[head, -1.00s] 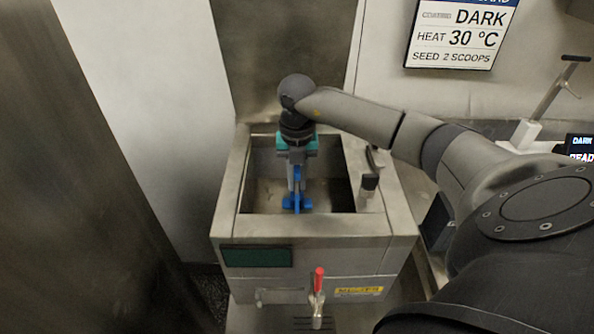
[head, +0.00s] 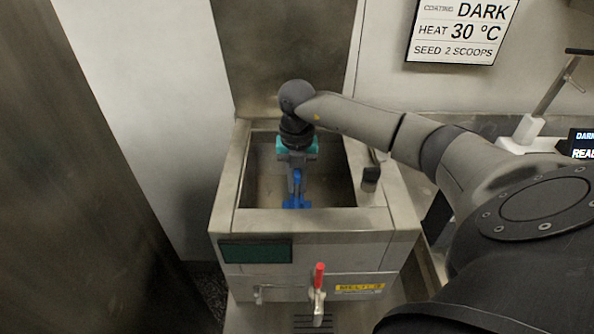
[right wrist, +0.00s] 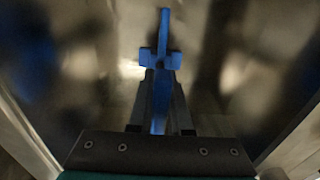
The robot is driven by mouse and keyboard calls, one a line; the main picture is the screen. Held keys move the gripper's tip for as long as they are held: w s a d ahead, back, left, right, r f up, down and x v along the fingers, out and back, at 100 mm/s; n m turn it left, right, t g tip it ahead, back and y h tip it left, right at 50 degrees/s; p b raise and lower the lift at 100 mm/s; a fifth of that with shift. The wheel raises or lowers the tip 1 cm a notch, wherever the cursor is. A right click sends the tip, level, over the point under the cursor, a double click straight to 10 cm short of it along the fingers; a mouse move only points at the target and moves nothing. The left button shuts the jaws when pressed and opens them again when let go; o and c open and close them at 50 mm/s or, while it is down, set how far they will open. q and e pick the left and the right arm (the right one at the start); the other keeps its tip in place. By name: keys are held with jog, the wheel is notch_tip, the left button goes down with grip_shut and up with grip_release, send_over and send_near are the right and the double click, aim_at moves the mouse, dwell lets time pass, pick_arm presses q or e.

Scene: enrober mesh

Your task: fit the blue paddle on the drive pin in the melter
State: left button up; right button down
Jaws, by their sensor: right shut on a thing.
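The blue paddle (head: 298,188) is inside the open basin of the melter (head: 228,205), upright or nearly so in the head view. My right gripper (head: 296,172) points down into the basin and is shut on the paddle's upper part. In the right wrist view the paddle (right wrist: 162,60) stretches out beyond the gripper's fingers (right wrist: 160,90), with its cross-shaped part near the fingertips. The drive pin cannot be made out in either view. Whether the paddle touches the basin floor cannot be told. My left gripper is not in view.
The basin's metal walls stand close around the gripper. A dark fitting (head: 371,178) sits on the right rim. A red-handled tap (head: 319,275) is on the melter's front. A tall metal panel (head: 285,60) stands behind. A sign (head: 462,32) hangs on the wall.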

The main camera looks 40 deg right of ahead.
jog(key=c, duration=0.8)
grip_release()
jog(key=shift+o, duration=0.2)
notch_tip(320, 180, up, 15)
jog(key=p, duration=0.1)
jog(key=shift+r, duration=0.15)
